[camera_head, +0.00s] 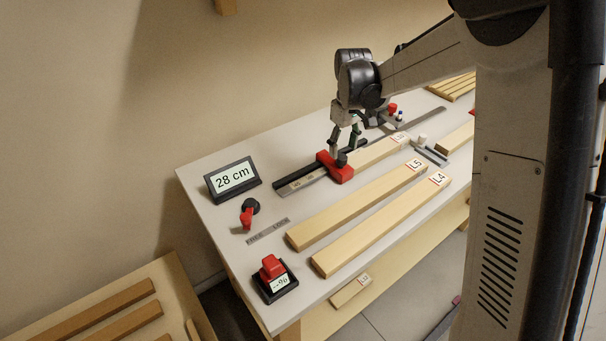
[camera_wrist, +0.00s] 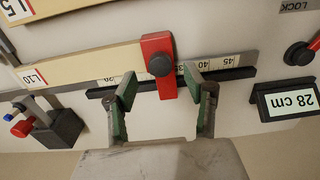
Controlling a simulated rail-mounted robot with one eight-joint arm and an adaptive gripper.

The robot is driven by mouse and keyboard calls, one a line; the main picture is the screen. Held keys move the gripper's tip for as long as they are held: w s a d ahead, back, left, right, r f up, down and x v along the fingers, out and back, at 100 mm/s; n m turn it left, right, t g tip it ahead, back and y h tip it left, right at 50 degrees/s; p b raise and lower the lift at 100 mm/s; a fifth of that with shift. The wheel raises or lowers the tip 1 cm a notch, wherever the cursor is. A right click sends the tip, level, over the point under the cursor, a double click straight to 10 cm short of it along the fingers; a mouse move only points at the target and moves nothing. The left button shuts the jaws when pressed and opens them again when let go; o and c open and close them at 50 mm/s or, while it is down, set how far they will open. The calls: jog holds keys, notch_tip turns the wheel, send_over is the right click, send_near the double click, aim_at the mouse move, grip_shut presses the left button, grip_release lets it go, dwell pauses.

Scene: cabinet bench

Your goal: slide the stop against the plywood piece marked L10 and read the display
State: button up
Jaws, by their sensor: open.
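The plywood piece marked L10 (camera_wrist: 85,66) lies along the black scale rail (camera_wrist: 230,75); it also shows in the head view (camera_head: 372,153). The red stop (camera_wrist: 166,84), with a black knob, sits on the rail at the piece's right end in the wrist view. The two look very close; I cannot tell whether they touch. My gripper (camera_wrist: 160,80) is open, one finger on each side of the stop; in the head view it reaches down over the stop (camera_head: 328,162). The display (camera_head: 233,179) reads 28 cm, and shows upside down in the wrist view (camera_wrist: 288,101).
Plywood pieces L5 (camera_head: 355,206) and L4 (camera_head: 380,228) lie in front of the rail. A red lever (camera_head: 247,216) stands by a FREE/LOCK plate (camera_head: 267,232). A red-topped black box (camera_head: 275,279) is at the front corner. A small clamp-like block (camera_wrist: 50,128) is beside L10's labelled end.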

jog(key=shift+r+p, duration=1.05)
jog(key=shift+r, duration=1.45)
jog(key=shift+s+r, duration=0.15)
jog(key=shift+r, duration=0.05)
jog(key=s+d+r+m+t+b, duration=0.1)
jog(key=s+d+r+m+t, duration=0.15)
jog(key=s, duration=0.45)
jog(key=s+d+r+m+t+b, duration=0.15)
jog(key=s+r, duration=0.25)
jog(key=s, duration=0.4)
jog(key=s+d+r+m+t+b, duration=0.1)
jog(key=s+d+r, duration=0.15)
jog(key=s, duration=0.45)
jog(key=s+d+f+m+t+b, duration=0.1)
jog(key=s+f+m+t, duration=0.1)
jog(key=s, duration=0.8)
jog(key=shift+d+f, duration=0.3)
jog(key=shift+f, duration=0.5)
